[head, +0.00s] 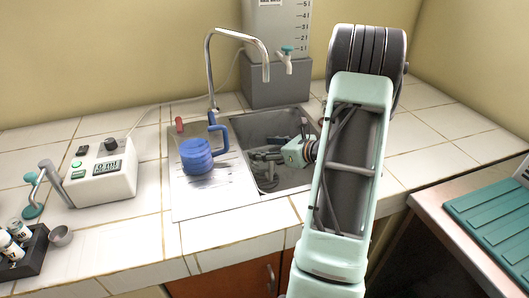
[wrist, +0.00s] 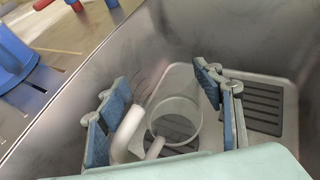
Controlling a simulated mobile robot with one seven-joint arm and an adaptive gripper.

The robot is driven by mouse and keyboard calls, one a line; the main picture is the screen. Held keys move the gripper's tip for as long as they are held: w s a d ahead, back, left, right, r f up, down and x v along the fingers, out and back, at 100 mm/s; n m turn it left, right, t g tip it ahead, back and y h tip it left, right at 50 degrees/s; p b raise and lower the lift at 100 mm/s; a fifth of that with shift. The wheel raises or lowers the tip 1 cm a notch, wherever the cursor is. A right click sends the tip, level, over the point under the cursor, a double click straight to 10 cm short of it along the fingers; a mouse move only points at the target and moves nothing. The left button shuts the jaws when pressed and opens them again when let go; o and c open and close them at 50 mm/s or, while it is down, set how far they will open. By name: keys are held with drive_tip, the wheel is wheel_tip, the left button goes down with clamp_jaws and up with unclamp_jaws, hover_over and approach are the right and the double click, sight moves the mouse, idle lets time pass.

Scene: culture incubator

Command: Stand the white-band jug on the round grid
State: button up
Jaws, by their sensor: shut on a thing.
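My gripper (head: 268,160) reaches down into the sink at the end of my arm. In the wrist view its two blue-padded fingers (wrist: 163,88) stand on either side of a pale, open-topped jug (wrist: 174,118) with a thick white handle (wrist: 128,132). The fingers are shut on this jug. A white band on it cannot be made out. Below and beside the jug is a pale tray with dark slots (wrist: 262,103) in the sink. I cannot tell a round grid clearly in either view; in the head view my gripper hides part of the sink floor.
A blue jug (head: 197,158) stands on the drainboard (head: 205,200) left of the sink, near a red object (head: 180,125). A tap (head: 240,36) arches over the sink's back. The steel sink walls (wrist: 75,95) are close around my gripper. A control box (head: 102,172) stands further left.

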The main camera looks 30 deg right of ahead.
drive_tip(key=shift+f, duration=0.4)
drive_tip(key=shift+f, duration=0.1)
drive_tip(key=shift+f, duration=0.15)
drive_tip(key=o, duration=1.4)
drive_tip(key=shift+o, duration=0.2)
drive_tip(key=shift+d+r, duration=0.1)
drive_tip(key=shift+r, duration=0.25)
drive_tip(key=p+v, duration=0.1)
drive_tip(key=v, duration=1)
drive_tip(key=shift+s, duration=0.45)
drive_tip(key=shift+r, duration=0.15)
